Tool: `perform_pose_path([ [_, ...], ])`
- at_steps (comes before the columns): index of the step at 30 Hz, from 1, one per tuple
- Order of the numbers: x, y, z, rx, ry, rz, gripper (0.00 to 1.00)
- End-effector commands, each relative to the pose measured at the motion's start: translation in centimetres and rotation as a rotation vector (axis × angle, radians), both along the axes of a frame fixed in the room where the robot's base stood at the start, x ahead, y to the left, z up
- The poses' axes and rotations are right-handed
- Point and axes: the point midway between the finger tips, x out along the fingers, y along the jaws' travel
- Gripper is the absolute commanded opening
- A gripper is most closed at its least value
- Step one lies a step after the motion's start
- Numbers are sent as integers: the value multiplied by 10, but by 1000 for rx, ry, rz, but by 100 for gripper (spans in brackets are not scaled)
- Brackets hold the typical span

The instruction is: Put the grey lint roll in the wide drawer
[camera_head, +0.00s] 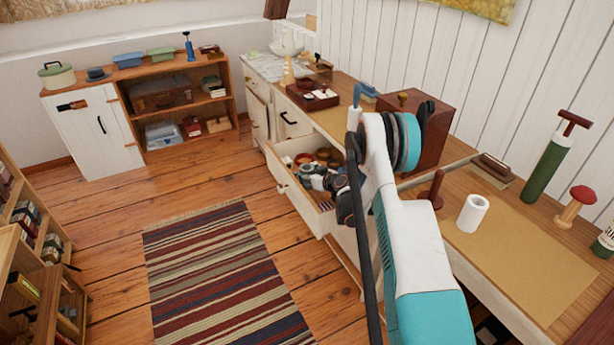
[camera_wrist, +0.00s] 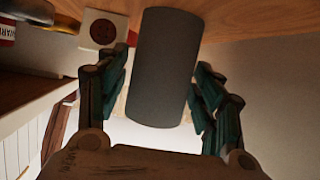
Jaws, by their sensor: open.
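The grey lint roll (camera_wrist: 165,60) shows in the wrist view as a plain dark grey cylinder between the two fingers of my gripper (camera_wrist: 158,82). The fingers are apart, one on each side; I cannot tell whether they touch the roll. In the head view my gripper (camera_head: 318,182) is down at an open white drawer (camera_head: 304,207) under the long counter. I cannot pick out the grey roll there. The drawer holds several small round items, partly hidden by my arm. Whether the roll rests on the drawer floor is unclear.
A white roll (camera_head: 473,213) stands on the counter at right, near a green cylinder (camera_head: 547,160) and a red-topped stamp (camera_head: 575,205). A dark wooden box (camera_head: 425,125) is behind my arm. A striped rug (camera_head: 215,270) lies on open floor left of the drawer.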

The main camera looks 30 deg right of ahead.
Motion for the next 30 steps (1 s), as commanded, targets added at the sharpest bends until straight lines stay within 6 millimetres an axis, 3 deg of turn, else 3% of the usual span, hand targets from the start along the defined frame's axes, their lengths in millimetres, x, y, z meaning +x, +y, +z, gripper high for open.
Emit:
perform_pose_path([
  [9, -46, -8, 22, 0, 0, -2, 61],
  [15, -64, -11, 28, 0, 0, -1, 61],
  [30, -68, -11, 28, 0, 0, 0, 61],
])
